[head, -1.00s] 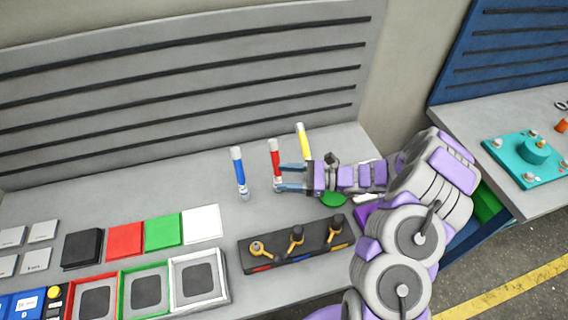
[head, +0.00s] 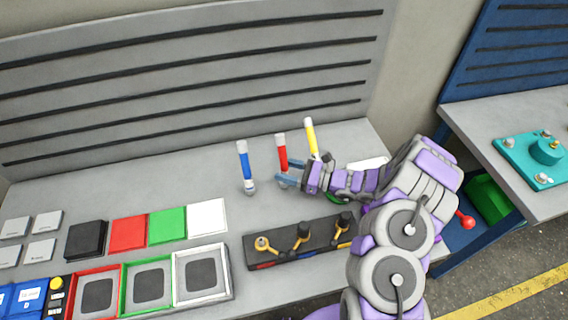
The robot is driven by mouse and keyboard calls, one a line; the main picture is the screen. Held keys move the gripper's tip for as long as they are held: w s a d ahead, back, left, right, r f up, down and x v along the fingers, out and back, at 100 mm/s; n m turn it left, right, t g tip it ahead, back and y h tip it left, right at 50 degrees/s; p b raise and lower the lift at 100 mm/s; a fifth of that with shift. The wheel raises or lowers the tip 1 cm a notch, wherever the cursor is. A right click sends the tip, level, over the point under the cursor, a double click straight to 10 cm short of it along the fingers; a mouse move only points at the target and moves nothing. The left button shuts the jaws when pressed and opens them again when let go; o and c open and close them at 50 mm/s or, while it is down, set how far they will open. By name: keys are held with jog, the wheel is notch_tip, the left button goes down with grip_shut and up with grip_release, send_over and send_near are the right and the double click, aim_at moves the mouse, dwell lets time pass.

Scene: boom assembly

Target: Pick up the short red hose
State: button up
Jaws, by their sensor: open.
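The short red hose (head: 283,155) stands upright on the grey workbench, with a white top end. Its lower part is partly hidden by my gripper. My gripper (head: 284,174) comes from the right, low over the bench, with its fingers open at the lower part of the red hose. I cannot tell whether the fingers touch it. A blue hose (head: 244,163) stands to the left, and a yellow hose (head: 311,137) stands just behind and to the right.
A dark holder with yellow-handled tools (head: 300,245) lies in front of my gripper. Red, green and white blocks (head: 167,226) and framed trays (head: 148,286) fill the front left. A slotted grey panel (head: 190,80) rises behind.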

jog(key=shift+w+a, duration=0.15)
jog(key=shift+a, duration=0.5)
jog(key=shift+d, duration=0.15)
grip_shut()
